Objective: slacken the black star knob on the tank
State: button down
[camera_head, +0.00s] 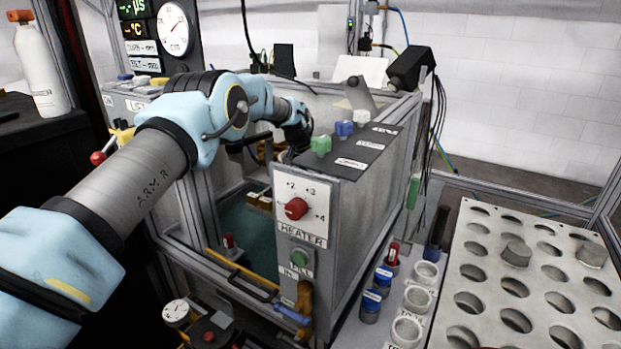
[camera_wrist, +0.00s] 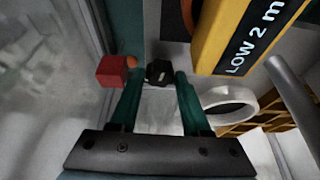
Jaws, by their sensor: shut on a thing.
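The black star knob (camera_wrist: 159,72) shows in the wrist view as a small dark piece at the fingertips. My gripper (camera_wrist: 157,80) has two teal fingers, one on each side of the knob, and is shut on it. The knob's far side and its mount are hidden. In the head view my arm reaches over the tank (camera_head: 250,235), an open framed tank with a teal-green inside. There my gripper and the knob are hidden behind the grey heater box.
A yellow block marked "LOW 2" (camera_wrist: 240,38) is close right of the fingers, with a white ring (camera_wrist: 228,103) below it. A red block (camera_wrist: 112,70) is close on the left. In the head view, the heater box (camera_head: 345,215) stands in front of my wrist.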

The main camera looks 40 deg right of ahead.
jog(key=n+b, duration=0.1)
jog(key=n, duration=0.1)
jog(key=n+t, duration=0.1)
jog(key=shift+s+d+f+n+b, duration=0.1)
jog(key=shift+s+n+b, duration=0.1)
jog(key=shift+n+b, duration=0.2)
jog(key=shift+n+t+y+b, duration=0.65)
jog(key=shift+n+t, duration=0.25)
jog(key=shift+n, duration=1.3)
jog(key=shift+c, duration=1.9)
grip_release()
jog(key=shift+s, duration=0.1)
jog(key=b+v, duration=0.2)
jog(key=v, duration=0.9)
jog(key=shift+d, duration=0.25)
